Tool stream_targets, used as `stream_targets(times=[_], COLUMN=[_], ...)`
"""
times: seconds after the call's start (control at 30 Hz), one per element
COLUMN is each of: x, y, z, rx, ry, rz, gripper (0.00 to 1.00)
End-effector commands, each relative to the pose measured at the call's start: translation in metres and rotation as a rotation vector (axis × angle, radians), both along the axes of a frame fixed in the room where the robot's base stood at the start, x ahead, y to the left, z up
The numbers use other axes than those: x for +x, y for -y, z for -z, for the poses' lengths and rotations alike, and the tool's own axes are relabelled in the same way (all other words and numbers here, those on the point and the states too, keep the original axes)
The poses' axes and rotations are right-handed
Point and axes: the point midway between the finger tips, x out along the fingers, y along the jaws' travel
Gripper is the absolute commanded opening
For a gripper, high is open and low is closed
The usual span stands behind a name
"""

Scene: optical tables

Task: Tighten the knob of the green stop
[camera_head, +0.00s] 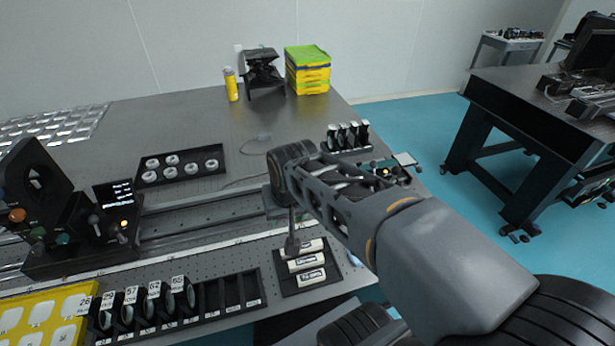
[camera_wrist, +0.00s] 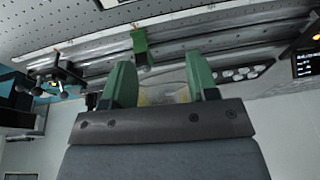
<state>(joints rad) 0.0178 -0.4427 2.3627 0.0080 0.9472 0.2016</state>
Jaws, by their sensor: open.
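A small green block (camera_wrist: 139,44), which looks like the green stop, sits on the metal rail (camera_wrist: 180,46) in the wrist view. I cannot make out its knob clearly. My gripper (camera_wrist: 160,62) is open, its two green fingers apart, with nothing held between them. The block appears beyond the fingertips, nearer the left finger in the picture, and apart from them. In the head view my arm reaches over the right part of the rail (camera_head: 205,214), and I cannot make out the stop there.
A dark device with coloured knobs (camera_head: 63,239) and a small display (camera_head: 115,194) stands at the rail's left. A tray of white discs (camera_head: 152,179) lies behind the rail. In front are a rack of round optics (camera_head: 210,302) and a tray of white labelled pieces (camera_head: 328,289).

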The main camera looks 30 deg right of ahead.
Motion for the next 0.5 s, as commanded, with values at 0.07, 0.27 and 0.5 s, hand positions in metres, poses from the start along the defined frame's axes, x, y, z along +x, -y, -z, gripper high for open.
stream_targets(times=[0.07, 0.27, 0.5], x=[0.031, 0.110, 0.179], y=[0.009, 0.044, 0.088], z=[-0.012, -0.023, -0.006], rx=[0.042, 0.139, 0.201], ry=[-0.038, -0.125, -0.189], rz=[0.185, 0.742, 1.289], gripper=[0.54, 0.54, 0.54])
